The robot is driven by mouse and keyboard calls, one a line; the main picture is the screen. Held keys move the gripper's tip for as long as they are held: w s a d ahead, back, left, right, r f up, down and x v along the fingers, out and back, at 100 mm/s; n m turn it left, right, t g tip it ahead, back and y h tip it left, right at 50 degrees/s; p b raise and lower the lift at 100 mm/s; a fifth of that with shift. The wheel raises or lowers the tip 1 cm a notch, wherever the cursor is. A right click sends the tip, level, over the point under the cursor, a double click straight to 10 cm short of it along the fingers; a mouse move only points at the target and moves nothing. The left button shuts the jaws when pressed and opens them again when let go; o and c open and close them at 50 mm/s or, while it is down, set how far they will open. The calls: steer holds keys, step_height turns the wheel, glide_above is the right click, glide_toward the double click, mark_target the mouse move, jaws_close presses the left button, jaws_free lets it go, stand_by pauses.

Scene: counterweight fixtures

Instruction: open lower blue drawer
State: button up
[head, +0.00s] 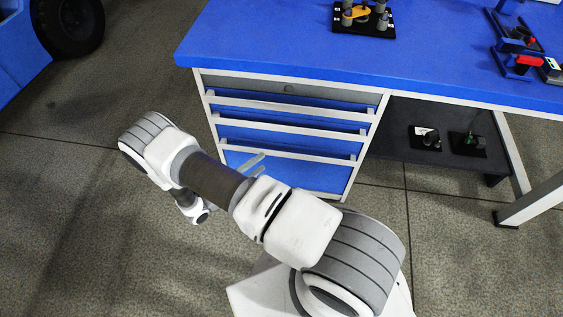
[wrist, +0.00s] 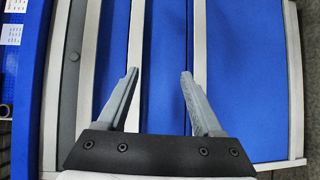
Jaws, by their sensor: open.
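The lower blue drawer (head: 315,178) is the bottom, tallest front of the cabinet and looks shut. Its pale grey handle bar (head: 320,157) runs along its top edge. My gripper (head: 263,161) is in front of the cabinet's lower part, partly hidden by my arm. In the wrist view the picture is turned sideways, and the lower drawer's front (wrist: 245,80) is at the right. My gripper's two fingers (wrist: 160,73) are apart with nothing between them. Their tips span the blue front left of the lower handle bar (wrist: 200,45). I cannot tell how far they are from it.
Two more shut drawers with handle bars (head: 290,127) sit above, under the blue worktop (head: 270,50). Fixtures (head: 362,17) stand on the worktop. A dark shelf (head: 390,150) with small parts is right of the cabinet. The floor (head: 70,230) at left is clear.

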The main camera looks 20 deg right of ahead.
mark_target(285, 155)
steer(key=s+a+f+n+t+y+b, duration=0.1)
steer(key=s+f+n+t+b, duration=0.2)
steer(key=f, duration=0.8)
steer(key=shift+t, duration=0.6)
steer(key=b+x, duration=0.2)
steer(key=x, duration=1.3)
steer(key=shift+w+d+r+b, duration=0.1)
steer(key=shift+w+d+b, duration=0.1)
steer(key=shift+w+b, duration=0.15)
steer(key=shift+w+d+r, duration=0.1)
steer(key=shift+w+d, duration=0.25)
steer(key=shift+d, duration=0.2)
jaws_close()
